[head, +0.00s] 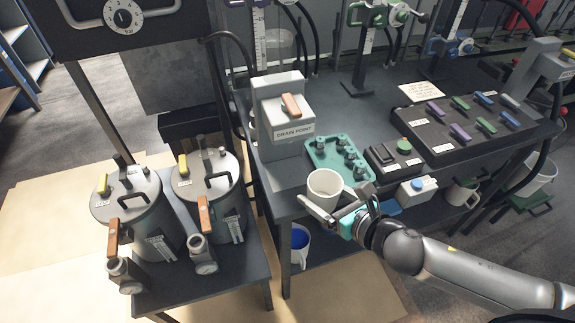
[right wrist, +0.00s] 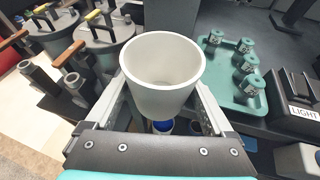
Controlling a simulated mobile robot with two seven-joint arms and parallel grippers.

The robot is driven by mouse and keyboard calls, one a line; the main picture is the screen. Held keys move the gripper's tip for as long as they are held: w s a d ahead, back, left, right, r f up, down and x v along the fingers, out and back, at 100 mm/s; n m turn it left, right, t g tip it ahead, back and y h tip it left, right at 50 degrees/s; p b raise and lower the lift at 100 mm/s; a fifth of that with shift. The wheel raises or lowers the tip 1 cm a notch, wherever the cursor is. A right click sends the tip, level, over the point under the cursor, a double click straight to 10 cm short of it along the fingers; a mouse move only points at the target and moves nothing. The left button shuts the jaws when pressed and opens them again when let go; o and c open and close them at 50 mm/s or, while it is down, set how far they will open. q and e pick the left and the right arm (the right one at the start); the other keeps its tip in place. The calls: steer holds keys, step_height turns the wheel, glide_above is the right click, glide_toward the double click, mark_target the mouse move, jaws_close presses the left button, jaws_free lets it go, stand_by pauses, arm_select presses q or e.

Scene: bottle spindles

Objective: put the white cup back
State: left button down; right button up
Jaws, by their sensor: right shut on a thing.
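The white cup (head: 325,187) is held upright by my right gripper (head: 333,212), near the front edge of the dark bench. In the right wrist view the cup (right wrist: 162,80) sits between the two fingers of the gripper (right wrist: 163,105), its open top facing the camera. The cup looks empty inside. My left gripper is not in view.
Two metal canisters (head: 128,205) with orange handles stand on a lower table at left. A drain point box (head: 284,120) stands behind the cup. A light switch box (head: 393,160) and a colored-key panel (head: 465,122) lie to the right. A blue-filled container (head: 299,240) is below the bench.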

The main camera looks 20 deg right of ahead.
steer(key=b, duration=0.1)
glide_above(287, 175)
step_height(287, 175, down, 3)
steer(key=shift+r+b, duration=0.1)
steer(key=shift+b, duration=0.6)
steer(key=shift+f, duration=0.4)
steer(key=shift+r, duration=0.1)
steer(key=o, duration=1.1)
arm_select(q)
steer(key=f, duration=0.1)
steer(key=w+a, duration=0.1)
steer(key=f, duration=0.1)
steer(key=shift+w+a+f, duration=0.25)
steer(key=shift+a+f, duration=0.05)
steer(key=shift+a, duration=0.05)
arm_select(e)
steer(key=shift+o, duration=0.2)
